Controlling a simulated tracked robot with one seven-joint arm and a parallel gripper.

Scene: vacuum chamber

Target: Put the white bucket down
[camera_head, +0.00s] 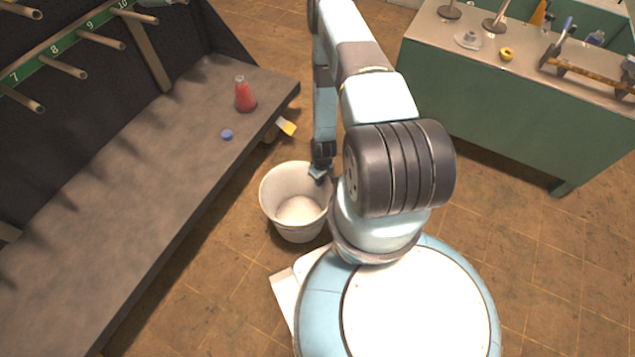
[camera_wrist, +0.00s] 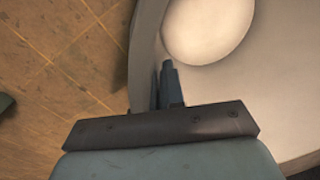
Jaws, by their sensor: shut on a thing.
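The white bucket (camera_head: 283,222) is beside my base, to the left of my arm in the head view. It is upright and looks empty. My gripper (camera_head: 318,174) is at the bucket's upper right rim, shut on it. In the wrist view the gripper (camera_wrist: 167,85) has its fingers at the bucket wall (camera_wrist: 146,40), with the round bucket floor showing beyond. Whether the bucket touches the tiled floor or hangs a little above it, I cannot tell.
A dark bench (camera_head: 150,190) on the left carries a red bottle (camera_head: 244,97) and a blue cap (camera_head: 227,134). A yellow-and-white object (camera_head: 286,126) is at its edge. A green cabinet (camera_head: 490,110) with tools stands at upper right. Tiled floor is open between them.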

